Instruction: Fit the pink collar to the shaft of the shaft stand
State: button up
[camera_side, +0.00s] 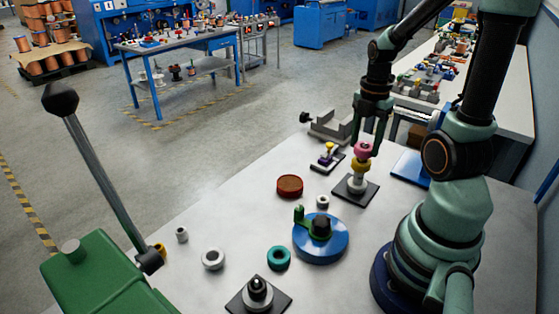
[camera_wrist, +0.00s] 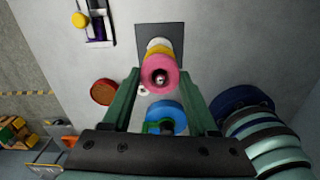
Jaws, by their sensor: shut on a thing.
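The pink collar (camera_side: 363,150) is between the fingertips of my gripper (camera_side: 366,146), which is shut on it. In the wrist view the pink collar (camera_wrist: 150,68) sits between both fingertips (camera_wrist: 160,76), and a shiny round tip shows inside its hole. The pink collar is above the shaft stand (camera_side: 369,199), which has a dark square base. A yellow collar (camera_side: 361,164) is just below the pink one, with a white part (camera_side: 356,184) under it. I cannot tell whether pink touches yellow.
A second stand (camera_side: 257,297) is at the front. A blue disc with a green part (camera_side: 322,246), a dark red disc (camera_side: 290,186), a teal ring (camera_side: 279,258) and white rings (camera_side: 213,259) lie left of my arm. A small yellow-and-purple fixture (camera_side: 328,158) stands close behind.

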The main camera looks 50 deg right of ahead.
jog(key=shift+f, duration=1)
jog(key=o, duration=1.4)
notch_tip(320, 180, up, 12)
jog(key=shift+r, duration=0.1)
jog(key=w+a+m+t, duration=0.2)
jog(key=a+m, duration=0.3)
jog(key=a, duration=0.1)
jog(key=w+a+r+m+t, duration=0.1)
jog(key=w+a+m, duration=0.1)
jog(key=a+m, duration=0.4)
jog(key=w+a+m+t, duration=0.2)
jog(key=a+m, duration=0.3)
jog(key=a, duration=0.2)
jog(key=shift+w+r+m+t, duration=0.15)
jog(key=shift+r+m+t, duration=0.15)
jog(key=shift+r, duration=0.1)
